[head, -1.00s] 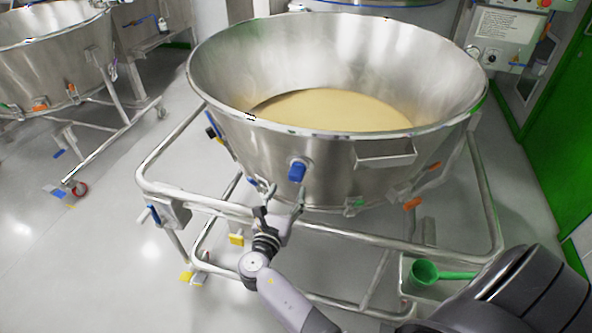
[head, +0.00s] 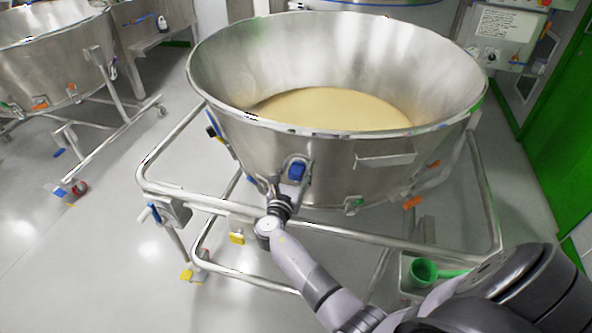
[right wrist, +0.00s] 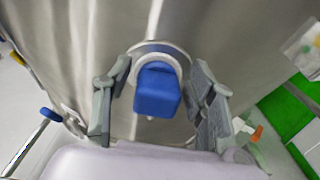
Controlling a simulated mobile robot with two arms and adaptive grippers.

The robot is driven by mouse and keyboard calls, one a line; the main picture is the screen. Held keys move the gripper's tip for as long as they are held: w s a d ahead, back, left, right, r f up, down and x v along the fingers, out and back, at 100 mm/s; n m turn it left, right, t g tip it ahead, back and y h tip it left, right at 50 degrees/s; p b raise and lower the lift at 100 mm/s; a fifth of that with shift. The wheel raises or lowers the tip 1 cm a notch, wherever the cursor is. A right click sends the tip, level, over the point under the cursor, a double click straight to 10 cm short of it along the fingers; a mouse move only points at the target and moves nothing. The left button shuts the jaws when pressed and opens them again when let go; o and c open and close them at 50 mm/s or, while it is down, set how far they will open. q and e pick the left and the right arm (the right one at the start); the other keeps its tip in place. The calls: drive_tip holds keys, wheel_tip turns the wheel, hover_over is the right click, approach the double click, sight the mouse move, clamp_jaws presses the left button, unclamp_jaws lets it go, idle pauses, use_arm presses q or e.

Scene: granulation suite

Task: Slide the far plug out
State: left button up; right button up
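A blue plug (head: 297,170) sits in a round pale collar on the near wall of the large steel bowl (head: 385,158). My right gripper (head: 289,183) is just below and around it in the head view. In the right wrist view, the open fingers of the right gripper (right wrist: 155,82) stand on either side of the blue plug (right wrist: 157,90), with a gap on both sides. The plug is still seated in its collar (right wrist: 178,52). Another dark and blue fitting (head: 213,132) shows on the bowl's left side. My left gripper is not in view.
The bowl holds pale powder (head: 335,108) and stands in a tubular steel frame (head: 200,203). A green scoop (head: 424,271) is at the lower right beside my arm. A second steel vessel (head: 45,60) stands at the left. Open floor lies between them.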

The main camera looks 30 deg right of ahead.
clamp_jaws()
idle(0.4)
